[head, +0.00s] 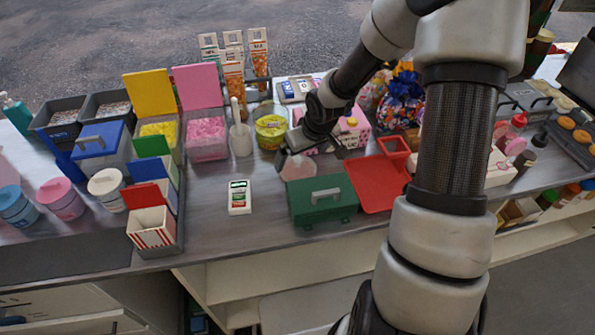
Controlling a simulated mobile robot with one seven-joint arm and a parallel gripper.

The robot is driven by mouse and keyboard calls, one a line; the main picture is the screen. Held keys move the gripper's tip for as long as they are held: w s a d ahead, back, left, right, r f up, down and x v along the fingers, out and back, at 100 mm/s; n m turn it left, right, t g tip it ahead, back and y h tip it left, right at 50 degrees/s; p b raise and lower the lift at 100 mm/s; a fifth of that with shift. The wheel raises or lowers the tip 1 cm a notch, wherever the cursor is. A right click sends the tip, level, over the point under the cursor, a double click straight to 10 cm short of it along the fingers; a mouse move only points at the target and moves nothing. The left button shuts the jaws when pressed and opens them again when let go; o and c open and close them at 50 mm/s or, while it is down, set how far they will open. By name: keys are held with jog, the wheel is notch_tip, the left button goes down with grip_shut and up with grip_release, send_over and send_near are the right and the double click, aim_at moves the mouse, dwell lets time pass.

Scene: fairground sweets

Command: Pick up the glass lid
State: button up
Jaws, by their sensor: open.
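A pale, see-through pinkish piece (298,168), which may be the glass lid, is on the counter behind the green box. It is small and partly covered by my gripper, so I cannot tell its exact shape. My gripper (308,150) is open and reaches down from the upper right, just above and behind this piece. I cannot tell whether the fingers touch it. Nothing shows held between them.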

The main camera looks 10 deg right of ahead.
aim_at(299, 160)
jog(key=x, duration=0.5)
jog(key=shift+w+f+b, duration=0.25)
jog(key=shift+b, duration=0.15)
jog(key=shift+c, duration=0.3)
